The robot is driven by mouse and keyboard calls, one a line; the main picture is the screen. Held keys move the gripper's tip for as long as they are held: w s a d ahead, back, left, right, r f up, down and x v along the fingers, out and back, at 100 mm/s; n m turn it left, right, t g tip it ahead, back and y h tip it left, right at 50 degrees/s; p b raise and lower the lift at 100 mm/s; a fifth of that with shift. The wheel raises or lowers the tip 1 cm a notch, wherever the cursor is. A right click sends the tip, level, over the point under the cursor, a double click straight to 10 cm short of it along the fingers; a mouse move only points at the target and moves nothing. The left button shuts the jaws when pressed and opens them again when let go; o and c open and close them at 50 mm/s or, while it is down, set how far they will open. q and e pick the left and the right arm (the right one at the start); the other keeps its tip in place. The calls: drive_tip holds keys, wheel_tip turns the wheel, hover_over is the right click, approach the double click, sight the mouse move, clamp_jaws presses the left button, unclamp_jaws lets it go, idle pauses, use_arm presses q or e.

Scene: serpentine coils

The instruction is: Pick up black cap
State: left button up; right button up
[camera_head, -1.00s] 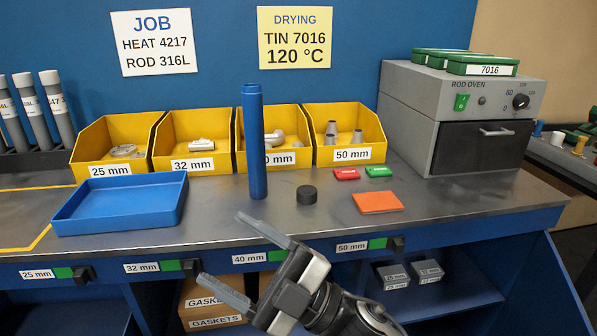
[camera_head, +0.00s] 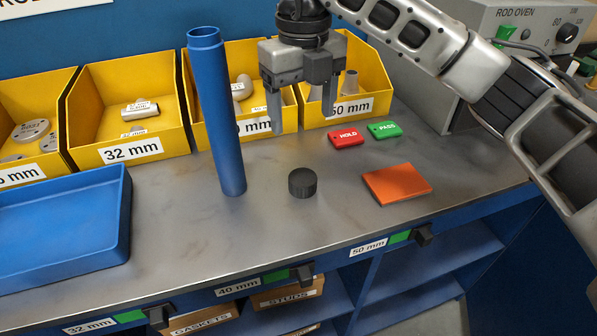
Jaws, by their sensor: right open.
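The black cap (camera_head: 302,183) is a short dark cylinder standing on the grey bench top. It is just right of the foot of a tall blue tube (camera_head: 217,115), which stands upright with its top open. My right gripper (camera_head: 302,122) points down above and slightly behind the cap, with its fingers apart and nothing between them. The fingertips are clear of the cap. My right arm comes in from the upper right. My left gripper is not in view.
A blue tray (camera_head: 68,240) lies at the left. Yellow bins (camera_head: 128,104) line the back. A red HOLD tag (camera_head: 346,138), a green PASS tag (camera_head: 384,130) and an orange pad (camera_head: 397,184) lie right of the cap. Bare bench surrounds the cap's front.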

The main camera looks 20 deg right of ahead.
hover_over(303, 177)
wheel_tip(303, 177, down, 8)
drive_tip(key=shift+w+p, duration=0.1)
drive_tip(key=shift+p, duration=0.35)
wheel_tip(303, 177, down, 5)
drive_tip(key=shift+r+p, duration=0.2)
drive_tip(key=shift+p, duration=0.45)
drive_tip(key=shift+f, duration=0.6)
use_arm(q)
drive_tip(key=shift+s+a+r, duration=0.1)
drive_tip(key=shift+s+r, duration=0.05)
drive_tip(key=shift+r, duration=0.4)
use_arm(e)
drive_tip(key=c, duration=1)
